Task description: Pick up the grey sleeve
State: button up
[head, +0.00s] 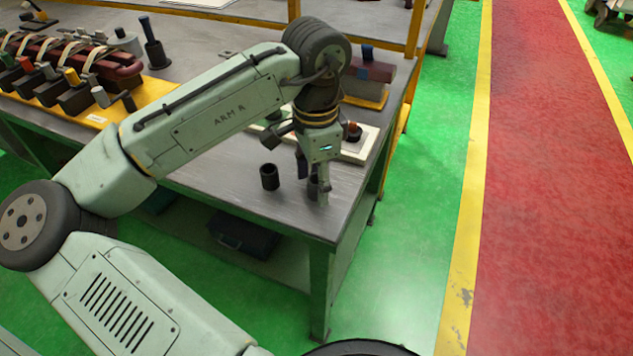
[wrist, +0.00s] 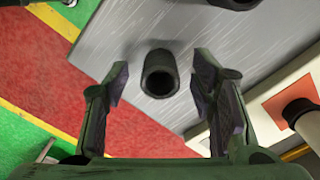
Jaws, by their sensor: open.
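A dark grey sleeve (head: 313,188) stands upright on the bench near its front right corner, partly hidden by my gripper (head: 314,180) in the head view. In the wrist view the same hollow sleeve (wrist: 160,73) lies between my open fingertips (wrist: 160,78), with a gap on both sides. The fingers do not touch it there. A second dark sleeve (head: 269,177) stands on the bench to the left in the head view. A dark round piece (wrist: 235,3) is cut off at the top edge of the wrist view.
A pale board (head: 357,151) lies behind my gripper. In the wrist view it has an orange square (wrist: 284,100) and a dark peg (wrist: 300,112). A yellow tray (head: 90,122) with dark blocks and a red coil assembly is at the left. The bench's right edge is close.

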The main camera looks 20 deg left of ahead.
jog(key=shift+c, duration=0.5)
jog(key=c, duration=0.9)
jog(key=shift+o, duration=0.2)
